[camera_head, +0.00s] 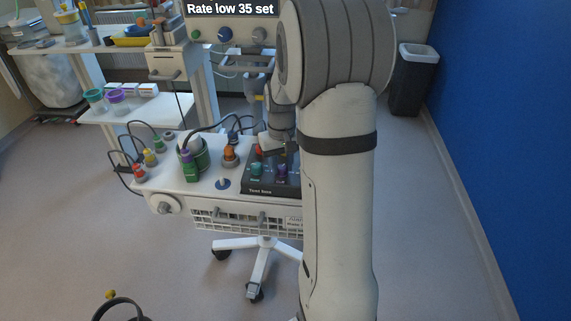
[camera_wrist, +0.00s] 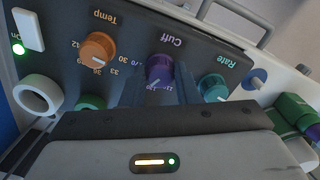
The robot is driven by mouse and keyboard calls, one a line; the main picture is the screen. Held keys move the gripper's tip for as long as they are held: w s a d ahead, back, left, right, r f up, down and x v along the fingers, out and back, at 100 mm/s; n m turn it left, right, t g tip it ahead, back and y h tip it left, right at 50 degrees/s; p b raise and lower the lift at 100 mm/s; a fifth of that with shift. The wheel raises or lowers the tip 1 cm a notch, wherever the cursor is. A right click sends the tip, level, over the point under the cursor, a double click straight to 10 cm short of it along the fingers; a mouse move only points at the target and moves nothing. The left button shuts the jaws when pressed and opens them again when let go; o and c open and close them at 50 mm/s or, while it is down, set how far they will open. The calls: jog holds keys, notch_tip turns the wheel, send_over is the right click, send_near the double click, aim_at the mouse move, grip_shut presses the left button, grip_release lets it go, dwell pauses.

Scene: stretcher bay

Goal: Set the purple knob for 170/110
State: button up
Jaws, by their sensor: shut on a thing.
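The purple knob (camera_wrist: 159,68) sits under the label "Cuff" on a dark panel (camera_wrist: 130,46), which appears upside down in the wrist view. My gripper (camera_wrist: 160,84) has its dark fingers on either side of this knob and is shut on it. The knob's white pointer points toward the lower left in this view. The scale numbers around it are partly covered by the fingers, so the setting is hard to read. In the head view the purple knob (camera_head: 281,171) shows on the black test box (camera_head: 262,190), beside my arm.
An orange Temp knob (camera_wrist: 98,48) and a teal Rate knob (camera_wrist: 213,87) flank the purple knob closely. A display (camera_head: 230,8) reads "Rate low 35 set". Green and orange fittings and cables crowd the cart top (camera_head: 205,186). A bin (camera_head: 413,78) stands by the blue wall.

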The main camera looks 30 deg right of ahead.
aim_at(281, 167)
jog(key=m, duration=0.5)
jog(key=shift+a+m+b, duration=0.1)
jog(key=shift+m+b, duration=0.2)
jog(key=shift+m, duration=2.3)
jog(key=o, duration=1)
jog(key=shift+c, duration=0.2)
notch_tip(281, 167, up, 8)
jog(key=shift+f, duration=0.1)
